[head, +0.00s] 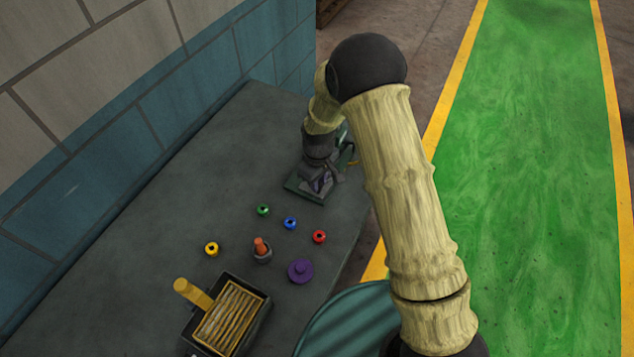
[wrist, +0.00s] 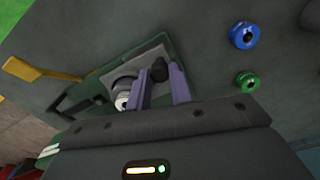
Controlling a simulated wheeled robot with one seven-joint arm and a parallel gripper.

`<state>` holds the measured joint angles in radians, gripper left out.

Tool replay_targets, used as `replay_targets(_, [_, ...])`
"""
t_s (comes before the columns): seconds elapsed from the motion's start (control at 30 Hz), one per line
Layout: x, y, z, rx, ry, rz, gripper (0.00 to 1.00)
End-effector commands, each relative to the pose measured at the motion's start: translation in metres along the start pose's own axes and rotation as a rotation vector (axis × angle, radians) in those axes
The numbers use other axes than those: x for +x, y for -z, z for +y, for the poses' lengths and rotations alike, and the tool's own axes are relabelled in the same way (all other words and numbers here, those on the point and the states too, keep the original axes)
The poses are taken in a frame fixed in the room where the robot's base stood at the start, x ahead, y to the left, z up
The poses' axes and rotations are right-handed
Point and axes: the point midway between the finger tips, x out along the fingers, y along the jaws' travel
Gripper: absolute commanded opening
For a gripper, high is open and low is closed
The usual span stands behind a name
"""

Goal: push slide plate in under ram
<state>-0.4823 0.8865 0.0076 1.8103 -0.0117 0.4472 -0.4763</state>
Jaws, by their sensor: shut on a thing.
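The press (wrist: 178,62) has a green base, seen close in the wrist view and partly hidden behind my arm in the head view (head: 300,192). A grey slide plate (wrist: 130,68) lies on the base. A black knob (wrist: 159,69) stands up at the plate, between the purple fingers of my gripper (wrist: 160,82), which are shut on it. A pale round part (wrist: 122,102), perhaps the ram, is just left of the fingers. How far the plate reaches under it is hidden. In the head view my gripper (head: 321,182) is low over the base.
A yellow lever (wrist: 40,72) sticks out beside the press. Green (head: 263,210), blue (head: 290,223), red (head: 319,237) and yellow (head: 211,249) rings lie on the grey bench, with a purple knobbed disc (head: 300,271), an orange-topped piece (head: 262,250) and a dark tray (head: 257,328).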

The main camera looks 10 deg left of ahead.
Motion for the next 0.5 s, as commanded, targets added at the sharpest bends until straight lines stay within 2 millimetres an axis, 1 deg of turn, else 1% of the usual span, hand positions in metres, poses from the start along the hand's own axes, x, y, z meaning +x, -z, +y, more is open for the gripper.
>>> replay_targets(0.03, [0.000, 0.003, 0.009, 0.003, -0.003, 0.005, 0.00])
replay_targets(0.2, [0.000, 0.009, 0.032, 0.003, -0.003, 0.005, 0.00])
replay_targets(0.3, [-0.001, 0.011, 0.037, 0.001, -0.003, 0.005, 0.00])
replay_targets(0.5, [-0.001, 0.011, 0.037, 0.000, -0.002, 0.004, 0.00])
